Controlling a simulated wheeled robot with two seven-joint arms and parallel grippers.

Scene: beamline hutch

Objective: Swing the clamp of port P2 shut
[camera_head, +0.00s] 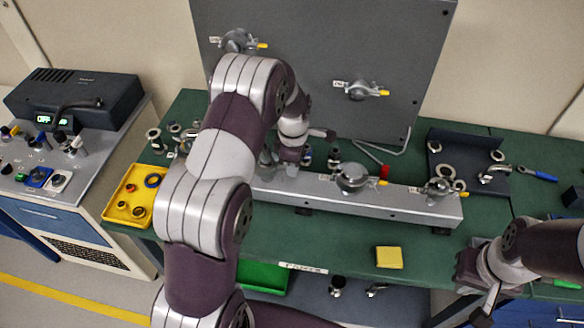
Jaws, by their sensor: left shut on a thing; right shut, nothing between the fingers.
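A long grey rail (400,203) on the green bench carries round ports with metal clamps. A middle port clamp (351,178) and a right port clamp (438,187) show; the labels beside them are too small to read, so I cannot tell which is P2. My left gripper (286,168) points down at the left part of the rail, left of the middle port. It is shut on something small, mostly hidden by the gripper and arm. My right gripper (482,296) is shut and empty at the bench's front right, apart from the rail.
A grey upright panel (320,65) behind bears two more clamped ports. A yellow tray (122,213) with rings is at left, a dark tray (463,149) with fittings at back right. A yellow block (389,257) lies in front of the rail. A red-tipped tool (384,172) lies behind it.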

